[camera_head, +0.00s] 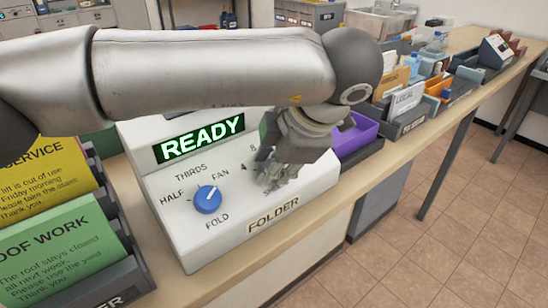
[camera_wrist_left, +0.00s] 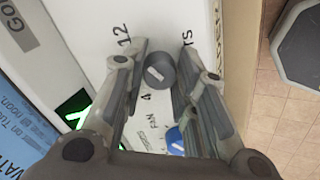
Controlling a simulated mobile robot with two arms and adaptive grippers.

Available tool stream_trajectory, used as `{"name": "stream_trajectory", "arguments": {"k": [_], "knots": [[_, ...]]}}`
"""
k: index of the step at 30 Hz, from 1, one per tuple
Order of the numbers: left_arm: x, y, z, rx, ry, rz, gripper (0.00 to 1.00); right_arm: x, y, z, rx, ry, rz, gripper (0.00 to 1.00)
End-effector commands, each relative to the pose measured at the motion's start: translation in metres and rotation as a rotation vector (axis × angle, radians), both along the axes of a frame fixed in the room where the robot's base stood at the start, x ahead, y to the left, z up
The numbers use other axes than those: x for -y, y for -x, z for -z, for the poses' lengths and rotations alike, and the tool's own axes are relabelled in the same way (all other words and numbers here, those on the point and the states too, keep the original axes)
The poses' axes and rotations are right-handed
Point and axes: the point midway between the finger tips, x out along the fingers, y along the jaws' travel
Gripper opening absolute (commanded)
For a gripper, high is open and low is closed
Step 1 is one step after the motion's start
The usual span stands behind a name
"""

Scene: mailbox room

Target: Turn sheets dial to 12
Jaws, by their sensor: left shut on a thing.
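The folder machine (camera_head: 215,232) stands on the counter with its white sloped panel facing me. The sheets dial is a grey knob (camera_wrist_left: 160,70) in the left wrist view, with a light mark on its face; which number it points at I cannot tell. The printed 12 (camera_wrist_left: 122,35) and 4 lie beside it. My left gripper (camera_head: 272,178) is over the panel's right part and hides the dial in the head view. Its fingers are shut on the dial from both sides (camera_wrist_left: 160,85). My right gripper is out of view.
A blue fold dial (camera_head: 208,200) sits to the left, its white mark toward FAN. A lit READY display (camera_head: 200,138) is above it. Paper racks (camera_head: 122,245) stand left.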

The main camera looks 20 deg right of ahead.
Motion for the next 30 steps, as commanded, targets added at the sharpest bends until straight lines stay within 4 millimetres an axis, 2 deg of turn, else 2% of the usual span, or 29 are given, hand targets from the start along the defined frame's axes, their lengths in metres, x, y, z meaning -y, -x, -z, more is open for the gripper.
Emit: {"name": "stream_trajectory", "arguments": {"k": [14, 15, 19, 30], "knots": [[0.0006, -0.0002, -0.0006, -0.001, -0.004, 0.012, 0.03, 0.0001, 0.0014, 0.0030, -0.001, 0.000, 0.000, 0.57], [0.0006, -0.0001, -0.0005, -0.001, -0.004, 0.012, 0.31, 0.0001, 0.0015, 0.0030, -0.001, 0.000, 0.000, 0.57], [0.0005, 0.0000, -0.0004, -0.001, -0.005, 0.012, 0.48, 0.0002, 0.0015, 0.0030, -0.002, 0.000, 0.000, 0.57], [0.0008, 0.0013, -0.0029, -0.001, -0.006, 0.011, 0.49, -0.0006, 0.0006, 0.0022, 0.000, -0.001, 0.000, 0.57]]}}
